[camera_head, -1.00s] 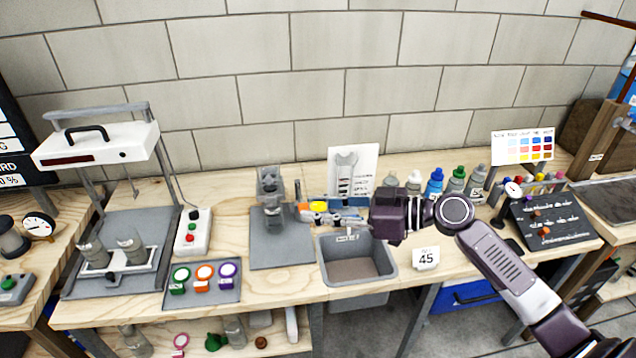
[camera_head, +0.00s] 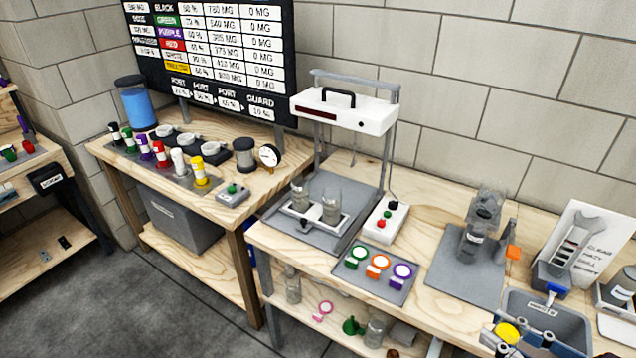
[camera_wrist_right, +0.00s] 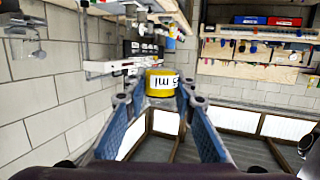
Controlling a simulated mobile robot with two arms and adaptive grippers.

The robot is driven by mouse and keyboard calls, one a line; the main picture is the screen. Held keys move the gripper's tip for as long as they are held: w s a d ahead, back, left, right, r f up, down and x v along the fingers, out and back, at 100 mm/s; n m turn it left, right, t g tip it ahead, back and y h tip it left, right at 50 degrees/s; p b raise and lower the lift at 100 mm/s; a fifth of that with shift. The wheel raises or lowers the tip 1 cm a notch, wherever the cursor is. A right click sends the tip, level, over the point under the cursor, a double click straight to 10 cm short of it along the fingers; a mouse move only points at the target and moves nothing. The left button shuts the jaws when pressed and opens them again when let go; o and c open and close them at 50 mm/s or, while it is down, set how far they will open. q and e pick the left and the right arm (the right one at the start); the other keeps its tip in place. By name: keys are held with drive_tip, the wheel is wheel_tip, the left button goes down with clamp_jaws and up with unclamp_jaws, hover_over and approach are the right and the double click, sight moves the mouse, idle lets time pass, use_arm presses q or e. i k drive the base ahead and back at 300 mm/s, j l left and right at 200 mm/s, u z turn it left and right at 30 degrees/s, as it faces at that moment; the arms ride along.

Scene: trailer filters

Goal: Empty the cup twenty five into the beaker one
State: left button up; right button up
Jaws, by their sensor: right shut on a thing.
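My right gripper (camera_head: 522,342) is at the lower right of the head view, partly cut off by the bottom edge. It is shut on a small yellow cup (camera_head: 507,332). In the wrist view the yellow cup (camera_wrist_right: 160,82) sits between the two blue fingers (camera_wrist_right: 160,104), and its white label reads in part "5 ml". Its contents are hidden. Two clear glass beakers, a left one (camera_head: 300,198) and a right one (camera_head: 332,206), stand on a white tray under the white lifting frame. I cannot read which is beaker one. My left gripper is not in view.
A grey basin (camera_head: 545,312) lies near my right gripper. A grey stand (camera_head: 482,235), a panel with three coloured buttons (camera_head: 376,268) and a switch box (camera_head: 388,220) lie between there and the beakers. The white frame head (camera_head: 343,110) overhangs the beakers.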

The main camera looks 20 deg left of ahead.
sight(299, 182)
drive_tip(key=i+j, duration=0.2)
drive_tip(key=j, duration=0.15)
drive_tip(key=i+j, duration=0.15)
drive_tip(key=j, duration=0.25)
drive_tip(key=i+j, duration=0.2)
drive_tip(key=j, duration=0.15)
